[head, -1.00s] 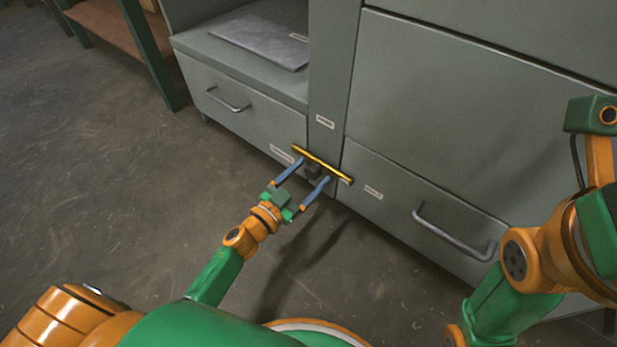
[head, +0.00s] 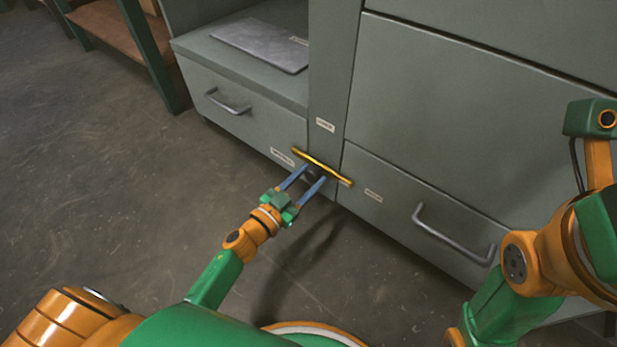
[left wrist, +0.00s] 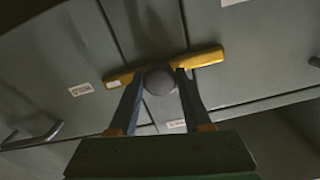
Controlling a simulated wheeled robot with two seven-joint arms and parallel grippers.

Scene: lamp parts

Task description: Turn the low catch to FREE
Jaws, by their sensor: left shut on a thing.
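The low catch is a yellow bar (head: 335,174) with a dark round knob at its middle, set low on the cabinet's narrow upright. The bar lies across the upright and reaches toward the drawers on both sides. In the left wrist view the yellow bar (left wrist: 207,58) and its grey knob (left wrist: 160,81) show clearly. My left gripper (head: 314,176) has its two blue fingers on either side of the knob, shut on it. In the left wrist view the fingers (left wrist: 160,82) flank the knob. My right arm is at the right edge; its gripper does not show.
Small labels sit around the catch: one above (head: 325,124), one left (head: 282,157), one right (head: 373,195); their words are too small to read. Drawer handles stick out at left (head: 228,104) and right (head: 452,236). The floor (head: 130,200) in front is clear.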

